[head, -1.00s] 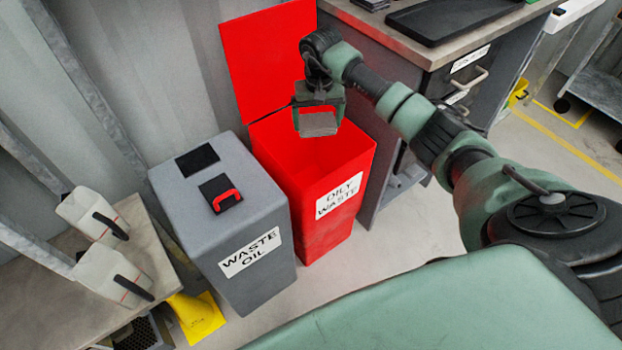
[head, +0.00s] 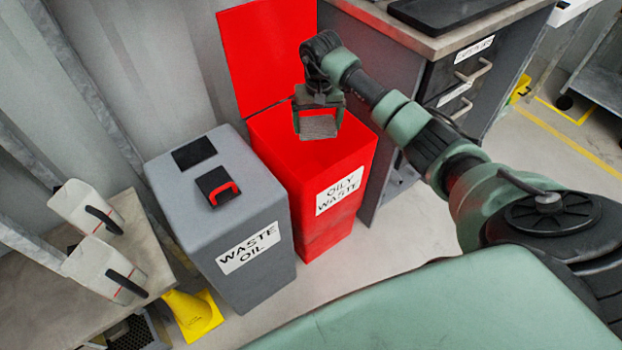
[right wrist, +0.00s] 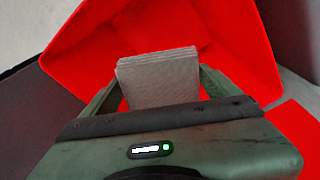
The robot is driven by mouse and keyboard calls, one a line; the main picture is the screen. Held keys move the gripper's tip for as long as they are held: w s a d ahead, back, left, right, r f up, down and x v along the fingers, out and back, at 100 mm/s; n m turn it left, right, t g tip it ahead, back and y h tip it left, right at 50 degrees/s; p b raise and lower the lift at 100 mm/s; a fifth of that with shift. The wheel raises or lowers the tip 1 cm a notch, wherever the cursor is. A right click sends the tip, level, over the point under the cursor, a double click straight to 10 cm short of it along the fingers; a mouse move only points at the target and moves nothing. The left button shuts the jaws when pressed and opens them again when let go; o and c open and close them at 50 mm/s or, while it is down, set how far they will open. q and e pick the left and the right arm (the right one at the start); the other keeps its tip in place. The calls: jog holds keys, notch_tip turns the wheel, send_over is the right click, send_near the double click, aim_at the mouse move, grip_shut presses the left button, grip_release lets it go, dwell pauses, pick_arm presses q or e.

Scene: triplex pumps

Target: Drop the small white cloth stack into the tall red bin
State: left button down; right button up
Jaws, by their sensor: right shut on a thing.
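The cloth stack (head: 319,126) looks greyish white and is held between the fingers of my right gripper (head: 319,122). In the right wrist view the layered stack (right wrist: 158,78) shows between the two fingers of the gripper (right wrist: 155,92). The tall red bin (head: 318,235), labelled OILY WASTE, stands with its lid raised at the back. The stack is over the bin's opening, and the red inner walls (right wrist: 235,50) surround it in the right wrist view. My left gripper is not in view.
A grey WASTE OIL bin (head: 225,235) stands just left of the red bin. A drawer cabinet (head: 440,85) is close on the right, with a black tray (head: 450,12) on top. White jugs (head: 105,265) stand on a low bench at left.

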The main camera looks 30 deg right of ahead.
jog(key=o, duration=1.1)
jog(key=shift+o, duration=0.2)
jog(key=shift+r, duration=0.15)
jog(key=r, duration=0.2)
jog(key=r+p, duration=0.1)
jog(key=r, duration=0.2)
jog(key=s+r, duration=0.1)
jog(key=r, duration=0.1)
jog(key=shift+a+r, duration=0.2)
jog(key=shift+r, duration=0.05)
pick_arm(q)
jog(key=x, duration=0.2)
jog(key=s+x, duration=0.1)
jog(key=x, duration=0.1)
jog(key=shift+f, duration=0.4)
